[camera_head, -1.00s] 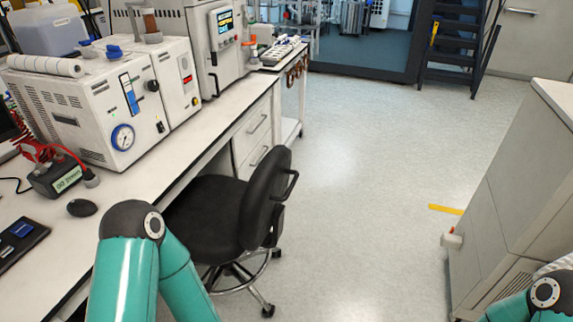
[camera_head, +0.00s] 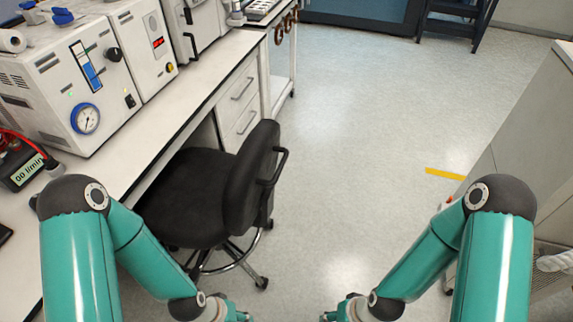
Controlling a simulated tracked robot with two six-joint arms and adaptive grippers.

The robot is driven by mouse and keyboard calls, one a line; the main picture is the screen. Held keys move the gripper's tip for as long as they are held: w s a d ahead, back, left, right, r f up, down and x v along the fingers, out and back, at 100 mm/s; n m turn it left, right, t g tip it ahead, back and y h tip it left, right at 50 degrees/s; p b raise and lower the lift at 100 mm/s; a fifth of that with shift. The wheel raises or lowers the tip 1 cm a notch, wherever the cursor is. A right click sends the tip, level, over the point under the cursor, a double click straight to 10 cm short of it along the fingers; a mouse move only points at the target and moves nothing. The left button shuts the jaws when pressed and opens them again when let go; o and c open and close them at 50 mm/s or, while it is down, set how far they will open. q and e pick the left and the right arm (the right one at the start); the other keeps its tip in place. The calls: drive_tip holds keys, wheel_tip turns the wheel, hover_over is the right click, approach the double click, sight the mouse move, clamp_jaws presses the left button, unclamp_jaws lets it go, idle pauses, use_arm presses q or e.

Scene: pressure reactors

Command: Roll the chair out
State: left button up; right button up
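A black office chair (camera_head: 195,196) stands at the lab bench, its seat partly under the bench top. Its backrest (camera_head: 250,175) faces right, with a loop handle (camera_head: 274,167) on its outer side. A chrome foot ring and castors (camera_head: 262,283) show below. My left gripper (camera_head: 238,316) is at the bottom edge, below and in front of the chair and apart from the backrest. My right gripper (camera_head: 330,316) is at the bottom edge, over the floor to the right of the chair. Both grippers are mostly cut off by the frame, so their fingers cannot be judged.
The white bench (camera_head: 130,165) with instruments and a gauge box (camera_head: 75,90) runs along the left. Drawers (camera_head: 238,103) stand behind the chair. A grey cabinet (camera_head: 530,130) stands at right. The floor (camera_head: 350,130) between them is clear, with a yellow strip (camera_head: 445,173).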

drive_tip(key=w+a+n+t+b, duration=0.2)
drive_tip(key=w+n+t+b, duration=0.1)
drive_tip(key=w+n, duration=0.4)
drive_tip(key=n+t+y+b, duration=0.4)
drive_tip(key=n+t, duration=0.7)
drive_tip(key=n, duration=0.9)
approach(282, 166)
drive_tip(key=shift+h, duration=0.3)
drive_tip(key=x, duration=0.3)
drive_tip(key=p+x, duration=0.1)
drive_tip(key=x, duration=0.3)
drive_tip(key=p+x, duration=0.1)
drive_tip(key=x, duration=0.3)
drive_tip(key=shift+d+f, duration=0.1)
drive_tip(key=shift+f, duration=0.2)
clamp_jaws()
